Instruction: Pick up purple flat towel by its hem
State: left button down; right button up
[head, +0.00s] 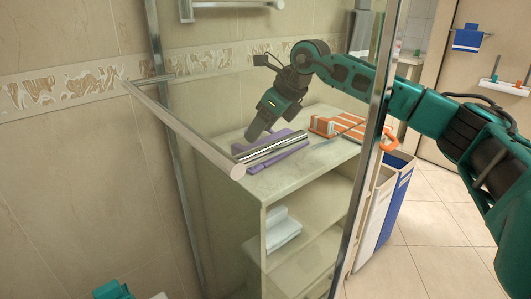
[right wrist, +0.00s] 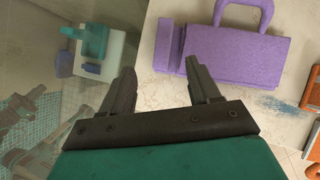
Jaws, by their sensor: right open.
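The purple flat towel (head: 293,148) lies on top of a pale shelf unit, partly hidden in the head view by a shiny metal bar. In the right wrist view the towel (right wrist: 238,60) shows as a flat purple panel with a loop at its top and a narrow strip (right wrist: 168,45) along its left side. My right gripper (head: 252,134) is just above the shelf top, at the towel's left end. In the right wrist view my right gripper (right wrist: 160,75) is open and empty, its right finger overlapping the towel's left part. Whether it touches is unclear.
A glass panel with a metal frame (head: 378,120) and a rail (head: 185,130) stands in front of the shelf unit (head: 310,190). A pale folded cloth (head: 284,230) sits below. Blue-and-white bins (head: 385,205) stand to the right.

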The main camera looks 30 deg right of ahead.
jog(key=x, duration=0.7)
jog(key=shift+w+d, duration=0.1)
jog(key=shift+d, duration=0.05)
jog(key=shift+r, duration=0.1)
grip_shut()
dwell(0.3)
